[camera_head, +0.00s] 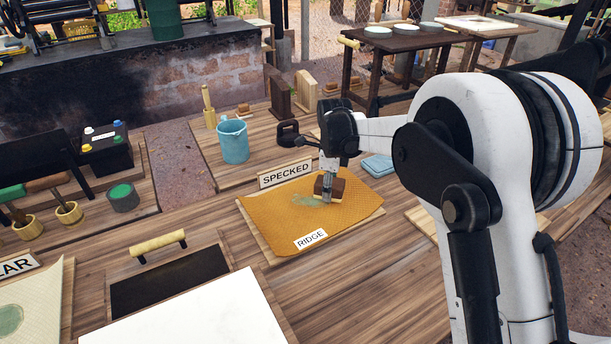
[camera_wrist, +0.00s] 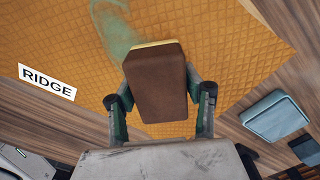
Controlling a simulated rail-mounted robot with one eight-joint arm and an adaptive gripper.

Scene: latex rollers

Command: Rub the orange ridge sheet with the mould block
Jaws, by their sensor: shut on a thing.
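The orange ridge sheet (camera_head: 272,220) lies on a wooden board on the table, with a RIDGE label (camera_head: 311,239) at its front edge. A pale green smear (camera_head: 307,200) marks its middle. My gripper (camera_head: 327,190) is over the right half of the sheet, shut on the mould block (camera_head: 337,189), a brown block with a yellowish edge. In the wrist view the mould block (camera_wrist: 156,83) sits between both fingers (camera_wrist: 160,100), over the quilted orange sheet (camera_wrist: 222,40), with the green smear beside its far end. I cannot tell whether the block touches the sheet.
A SPECKED sign (camera_head: 286,174) stands behind the sheet. A blue mug (camera_head: 233,141) and a dark iron-like tool (camera_head: 288,133) are further back. A black panel (camera_head: 170,281) and white board (camera_head: 195,316) are in front left.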

